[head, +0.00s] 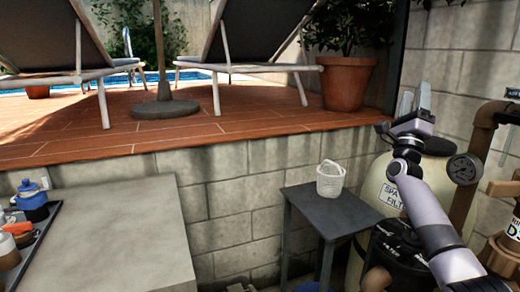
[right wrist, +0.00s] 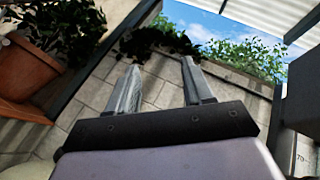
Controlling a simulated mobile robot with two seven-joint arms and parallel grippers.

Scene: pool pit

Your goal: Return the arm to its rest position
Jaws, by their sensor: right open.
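My right arm (head: 440,215) comes in from the lower right in the head view and reaches upward. Its gripper (head: 416,101) is raised in front of the block wall, with its fingers pointing up. In the right wrist view the two grey fingers (right wrist: 160,68) stand apart with nothing between them. The gripper touches nothing that I can see. My left gripper does not show clearly in either view.
A white basket (head: 330,180) stands on a small dark table (head: 335,212). The spa filter tank (head: 390,180) and brown pipes (head: 485,130) are close to my right arm. A potted plant (head: 347,83) stands on the deck. The grey counter (head: 115,235) is mostly bare.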

